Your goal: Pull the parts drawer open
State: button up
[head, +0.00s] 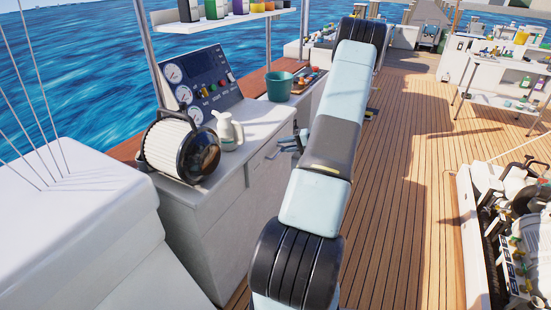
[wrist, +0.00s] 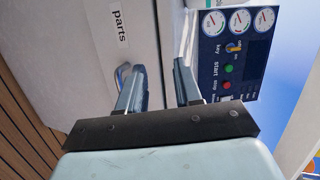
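The parts drawer (wrist: 95,45) is a white front with a "parts" label in the wrist view, set in the white cabinet. It looks closed. Its metal handle (wrist: 122,74) shows just beside the left finger and is partly hidden by it. My gripper (wrist: 160,66) is open, with a clear gap between its two fingers. The handle appears outside that gap, and I cannot tell whether the finger touches it. In the head view my gripper (head: 289,146) is at the cabinet's front, partly hidden by my arm.
Open wooden deck (head: 405,200) lies to the right. An engine hatch (head: 510,235) is at the far right.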

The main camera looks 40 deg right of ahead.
aim_at(276, 155)
jog(key=s+d+f+m+t+h, duration=0.2)
jog(key=s+d+f+m+t, duration=0.15)
jog(key=d+f, duration=0.45)
jog(key=shift+n+g, duration=0.25)
jog(key=shift+n, duration=0.1)
jog(key=x, duration=0.9)
jog(key=f+x, duration=0.1)
jog(key=x, duration=0.4)
jog(key=shift+s+a, duration=0.25)
jog(key=shift+c, duration=0.2)
grip_shut()
jog(key=shift+h, duration=0.3)
